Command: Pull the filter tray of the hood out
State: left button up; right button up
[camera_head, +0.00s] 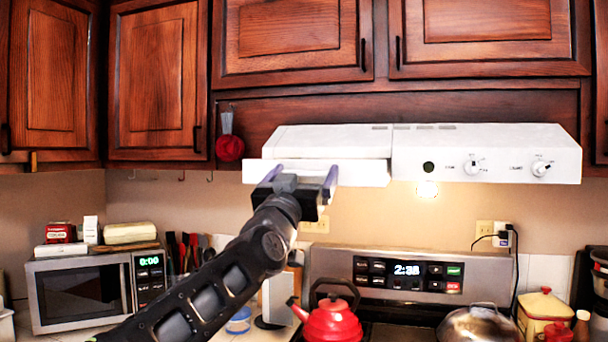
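The white range hood (485,150) is mounted under the upper cabinets. Its filter tray (360,174) is the white panel at the lower left of the hood. The tray's front juts out past the hood's left edge and looks offset from the body. My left gripper (302,176) is raised in front of the tray, with its two purple-grey fingers spread wide apart and the tray's front face showing between them. Whether the fingertips touch the tray cannot be told. The tray's underside is partly hidden by the gripper. My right gripper is not in view.
Below are a stove with a lit display (408,270), a red kettle (332,320) and a lidded metal pan (478,322). A microwave (85,290) stands at left. A red mitt-like item (230,148) hangs left of the hood. The air right of my arm, under the hood, is open.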

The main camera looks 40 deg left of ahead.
pick_arm(q)
jog(key=c, duration=1.6)
jog(key=shift+o, duration=0.2)
jog(key=s, duration=0.1)
jog(key=s+d, duration=0.1)
jog(key=s, duration=0.1)
jog(key=s+b, duration=0.1)
jog(key=shift+s+d+f, duration=0.1)
jog(key=shift+s+d, duration=0.05)
jog(key=shift+d, duration=0.15)
jog(key=o, duration=1.6)
jog(key=shift+o, duration=1)
jog(key=shift+s, duration=0.2)
